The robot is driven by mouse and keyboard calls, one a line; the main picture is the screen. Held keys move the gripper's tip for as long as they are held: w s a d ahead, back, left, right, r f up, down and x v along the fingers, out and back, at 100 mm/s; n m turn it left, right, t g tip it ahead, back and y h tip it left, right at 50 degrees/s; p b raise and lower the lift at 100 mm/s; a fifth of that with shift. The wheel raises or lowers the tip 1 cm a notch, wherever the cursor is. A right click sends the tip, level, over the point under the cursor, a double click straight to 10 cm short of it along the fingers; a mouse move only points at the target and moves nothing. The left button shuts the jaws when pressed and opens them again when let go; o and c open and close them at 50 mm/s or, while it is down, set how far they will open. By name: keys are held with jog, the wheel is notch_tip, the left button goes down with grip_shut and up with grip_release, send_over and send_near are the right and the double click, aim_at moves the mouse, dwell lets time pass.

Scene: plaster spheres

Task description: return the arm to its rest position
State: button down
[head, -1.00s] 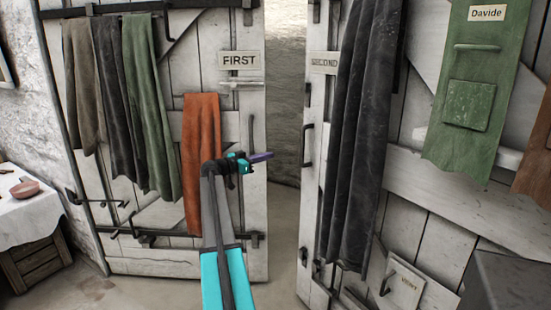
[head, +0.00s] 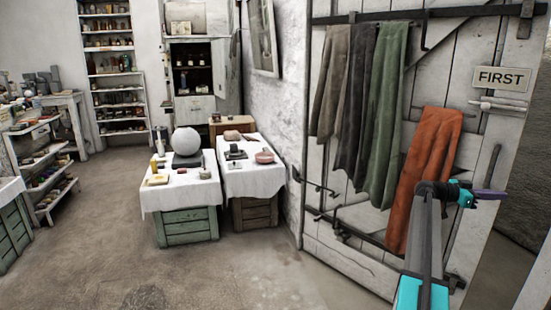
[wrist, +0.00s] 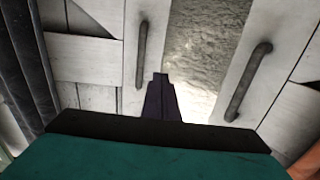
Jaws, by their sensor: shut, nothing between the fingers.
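My gripper (head: 490,194) is at the right of the head view, at the end of my raised arm. It points right, in front of the white plank door (head: 345,250) with the "FIRST" sign (head: 501,78). Its dark purple fingers are together with nothing between them. In the wrist view the shut fingers (wrist: 161,98) point towards a gap between two white doors with dark handles (wrist: 142,55). An orange cloth (head: 425,175) hangs on the door just behind my arm, which covers part of it. I cannot tell whether the arm touches it.
Grey and green cloths (head: 385,110) hang from a dark rail on the door. Two white-clothed tables (head: 185,198) stand left of it, one bearing a pale sphere (head: 187,141). Shelves (head: 110,70) stand at the back. The floor (head: 120,265) at front left is clear.

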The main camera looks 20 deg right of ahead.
jog(key=w+a+f+n+t+p, duration=0.2)
jog(key=w+a+f+n+t, duration=0.25)
jog(key=w+a+f, duration=1.35)
jog(key=w+a+f+n+t+y, duration=0.1)
jog(key=a+f+n+t+y, duration=0.3)
jog(key=a+f, duration=1.9)
jog(key=s+a+f+n+g+y+p, duration=0.15)
jog(key=s+a+f+n, duration=0.25)
jog(key=s+a+f, duration=0.6)
jog(key=s+a+f+n+g+y+p, duration=0.1)
jog(key=s+a+f+n+y, duration=0.2)
jog(key=s+a+f, duration=0.7)
jog(key=s+a+n+g+y, duration=0.1)
jog(key=s+a+n+y, duration=0.2)
jog(key=s+a, duration=0.4)
jog(key=s+a+n+g+y, duration=0.1)
jog(key=s+a+n+y, duration=0.3)
jog(key=s+a, duration=0.4)
jog(key=shift+s+a+f+n, duration=0.25)
jog(key=shift+a+f+n, duration=0.35)
jog(key=shift+a, duration=3.15)
